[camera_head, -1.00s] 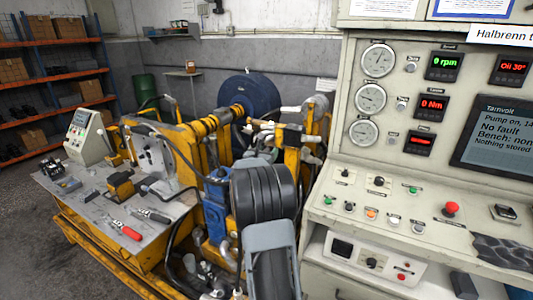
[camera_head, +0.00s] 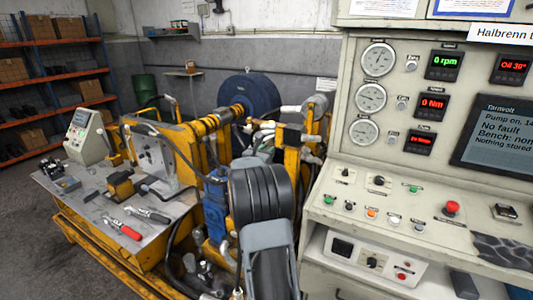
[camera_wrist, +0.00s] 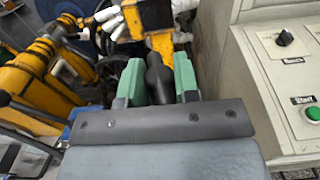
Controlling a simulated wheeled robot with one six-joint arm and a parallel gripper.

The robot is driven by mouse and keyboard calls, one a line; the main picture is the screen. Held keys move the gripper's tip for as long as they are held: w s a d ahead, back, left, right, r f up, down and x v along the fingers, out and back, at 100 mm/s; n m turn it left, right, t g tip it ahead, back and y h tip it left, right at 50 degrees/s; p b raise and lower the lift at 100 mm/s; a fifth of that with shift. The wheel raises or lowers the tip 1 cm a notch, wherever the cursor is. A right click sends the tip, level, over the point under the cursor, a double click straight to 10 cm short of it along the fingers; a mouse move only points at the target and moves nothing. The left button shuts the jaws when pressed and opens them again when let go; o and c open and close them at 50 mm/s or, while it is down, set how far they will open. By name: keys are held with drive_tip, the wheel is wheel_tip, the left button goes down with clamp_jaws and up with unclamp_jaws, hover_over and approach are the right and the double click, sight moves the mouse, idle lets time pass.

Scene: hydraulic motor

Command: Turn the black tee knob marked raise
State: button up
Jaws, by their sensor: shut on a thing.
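In the wrist view my gripper (camera_wrist: 157,82) has two green fingers, one on each side of a black knob (camera_wrist: 156,72). The fingers are shut on the knob, which stands in front of a yellow post (camera_wrist: 160,44). The knob's lower part is hidden behind the gripper's dark front plate. No raise marking can be read there. In the head view my arm's dark links hide the gripper and the knob.
The cream control console (camera_head: 335,205) stands close on the right, with small knobs and a red button (camera_head: 452,208). The yellow test rig (camera_head: 180,130) and its hoses surround the arm. A grey bench plate (camera_head: 85,205) with red-handled pliers (camera_head: 122,229) lies left.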

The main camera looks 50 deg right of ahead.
drive_tip(key=o, duration=1)
drive_tip(key=b+v, duration=0.3)
drive_tip(key=v, duration=1.1)
drive_tip(key=shift+d, duration=0.1)
drive_tip(key=shift+c, duration=0.2)
